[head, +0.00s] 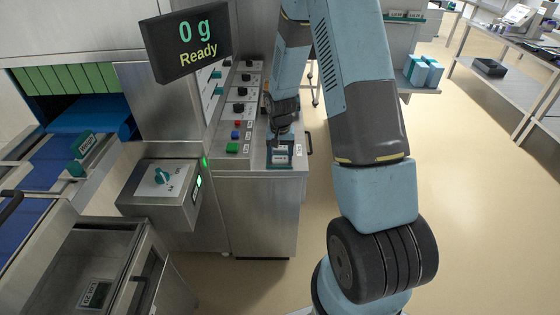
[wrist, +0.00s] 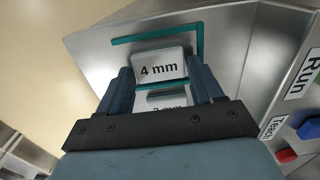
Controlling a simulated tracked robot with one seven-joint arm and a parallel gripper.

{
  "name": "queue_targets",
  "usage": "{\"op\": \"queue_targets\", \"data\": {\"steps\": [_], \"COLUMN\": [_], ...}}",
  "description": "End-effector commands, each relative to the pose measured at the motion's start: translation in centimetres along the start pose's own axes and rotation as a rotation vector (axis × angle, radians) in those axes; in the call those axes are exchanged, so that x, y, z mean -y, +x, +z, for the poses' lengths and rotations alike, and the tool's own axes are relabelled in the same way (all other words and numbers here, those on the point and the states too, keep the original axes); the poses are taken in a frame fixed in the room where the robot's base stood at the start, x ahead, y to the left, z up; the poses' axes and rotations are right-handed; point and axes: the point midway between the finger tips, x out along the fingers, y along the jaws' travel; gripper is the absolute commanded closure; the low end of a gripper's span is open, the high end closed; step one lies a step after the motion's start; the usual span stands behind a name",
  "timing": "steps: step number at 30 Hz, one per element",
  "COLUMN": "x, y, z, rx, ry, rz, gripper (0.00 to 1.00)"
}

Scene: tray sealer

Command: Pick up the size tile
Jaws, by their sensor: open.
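A size tile marked "4 mm" (wrist: 160,66), pale with black print, stands in a teal-edged holder on a steel cabinet top. A second tile (wrist: 167,99) with a partly hidden "mm" label sits nearer my gripper in the wrist view; its number is hard to read. My gripper (wrist: 165,78) is open, with one blue finger on either side of the tiles; I cannot tell whether they touch. In the head view my gripper (head: 281,132) is just above the holder (head: 279,166), and a pale tile (head: 280,154) shows there.
A control panel with black knobs and a green button (head: 232,148) adjoins the holder on the left. A display (head: 187,43) reads "0 g Ready". Open floor lies right.

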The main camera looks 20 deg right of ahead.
Motion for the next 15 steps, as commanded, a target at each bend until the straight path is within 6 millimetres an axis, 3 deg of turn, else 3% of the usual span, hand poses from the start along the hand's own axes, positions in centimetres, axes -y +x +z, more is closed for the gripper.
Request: {"op": "queue_targets", "data": {"steps": [9,15], "x": [-0.02,-0.03], "y": [0.44,0.43], "z": [0.00,-0.01], "rx": [0.000,0.000], "ry": [0.001,0.001], "rz": [0.000,0.000], "gripper": [0.34,0.53]}}
